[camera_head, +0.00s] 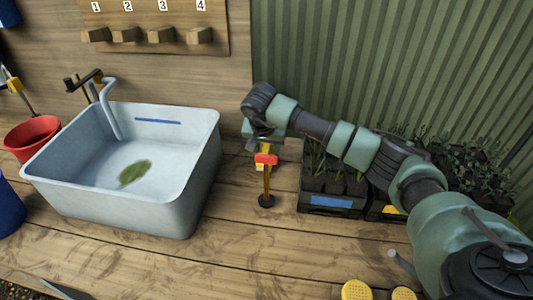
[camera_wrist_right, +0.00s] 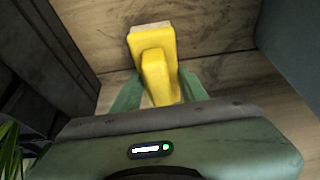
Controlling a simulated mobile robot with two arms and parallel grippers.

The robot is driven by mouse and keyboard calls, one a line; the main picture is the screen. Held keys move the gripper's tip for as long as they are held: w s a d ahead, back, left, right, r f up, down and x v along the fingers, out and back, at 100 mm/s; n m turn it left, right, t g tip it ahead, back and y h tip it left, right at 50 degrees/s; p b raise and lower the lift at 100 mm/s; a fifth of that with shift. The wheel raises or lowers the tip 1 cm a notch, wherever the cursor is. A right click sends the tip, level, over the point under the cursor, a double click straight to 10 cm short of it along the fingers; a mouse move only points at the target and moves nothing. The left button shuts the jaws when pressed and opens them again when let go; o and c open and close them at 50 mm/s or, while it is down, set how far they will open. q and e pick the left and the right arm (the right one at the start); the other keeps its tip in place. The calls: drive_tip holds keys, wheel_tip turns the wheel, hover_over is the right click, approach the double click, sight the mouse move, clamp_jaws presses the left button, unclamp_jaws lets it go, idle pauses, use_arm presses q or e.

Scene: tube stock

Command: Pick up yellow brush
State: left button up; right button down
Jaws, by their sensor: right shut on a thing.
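The yellow brush (camera_wrist_right: 155,62) is between the two green fingers of my right gripper (camera_wrist_right: 160,84) in the right wrist view. Its block-like yellow part has a pale edge at the far end. In the head view my right gripper (camera_head: 263,138) is shut on the brush, right of the basin. Only a small yellow part of the brush (camera_head: 270,146) shows there, beneath the gripper. I cannot tell whether the brush touches the stand below. My left gripper is not in view.
A small stand (camera_head: 266,183) with a red top piece and dark round base is below the gripper. A grey basin (camera_head: 205,170) is left of it, a red bucket (camera_head: 35,135) further left. Black seedling trays (camera_head: 325,200) are at right. Front planks are mostly clear.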

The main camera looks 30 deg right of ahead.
wheel_tip(320, 180, up, 18)
drive_tip(key=b, duration=0.1)
drive_tip(key=c, duration=1.4)
unclamp_jaws()
drive_tip(key=shift+c, duration=0.2)
drive_tip(key=c, duration=0.5)
drive_tip(key=shift+a+f, duration=0.1)
